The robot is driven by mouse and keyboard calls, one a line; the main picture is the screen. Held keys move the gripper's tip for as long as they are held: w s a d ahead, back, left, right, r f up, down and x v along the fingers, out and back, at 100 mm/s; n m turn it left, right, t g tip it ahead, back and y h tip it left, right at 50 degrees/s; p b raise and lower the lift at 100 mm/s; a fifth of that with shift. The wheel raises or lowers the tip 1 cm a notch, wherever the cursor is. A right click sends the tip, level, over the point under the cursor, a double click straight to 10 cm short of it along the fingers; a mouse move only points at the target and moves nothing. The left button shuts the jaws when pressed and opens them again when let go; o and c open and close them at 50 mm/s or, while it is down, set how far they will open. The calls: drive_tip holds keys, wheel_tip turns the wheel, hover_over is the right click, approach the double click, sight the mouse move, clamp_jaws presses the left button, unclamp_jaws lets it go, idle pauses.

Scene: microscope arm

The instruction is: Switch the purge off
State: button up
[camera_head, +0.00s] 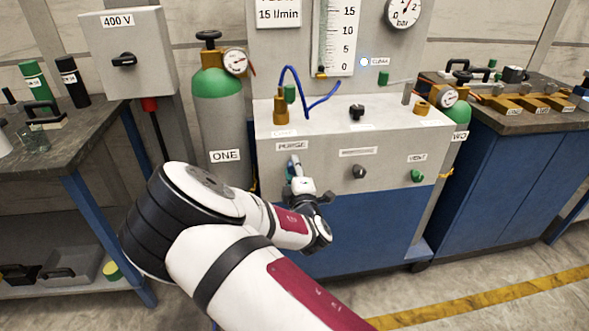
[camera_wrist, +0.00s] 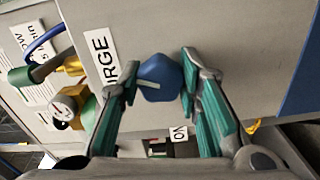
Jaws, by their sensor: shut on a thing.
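The purge knob (camera_wrist: 160,78) is a blue faceted knob on the grey front panel, beside the label ending in "URGE" (camera_wrist: 103,58) in the wrist view. A short pale mark on its face runs roughly toward the label. My gripper (camera_wrist: 158,80) is shut on the knob, with one teal-padded finger on each side. In the head view the PURGE label (camera_head: 292,146) is at the panel's left, and my gripper (camera_head: 293,170) is just below it. The knob is mostly hidden there by my gripper.
On the same panel are a black knob (camera_head: 359,171) and a green VENT knob (camera_head: 416,175). A blue hose (camera_head: 300,90) loops above the cabinet top. A gas cylinder labelled ONE (camera_head: 219,120) stands left. Benches flank both sides.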

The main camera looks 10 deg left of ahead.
drive_tip(key=shift+n, duration=2.3)
drive_tip(key=o, duration=1.1)
drive_tip(key=shift+a, duration=0.1)
drive_tip(key=shift+o, duration=0.2)
drive_tip(key=shift+s, duration=0.1)
drive_tip(key=v, duration=1.2)
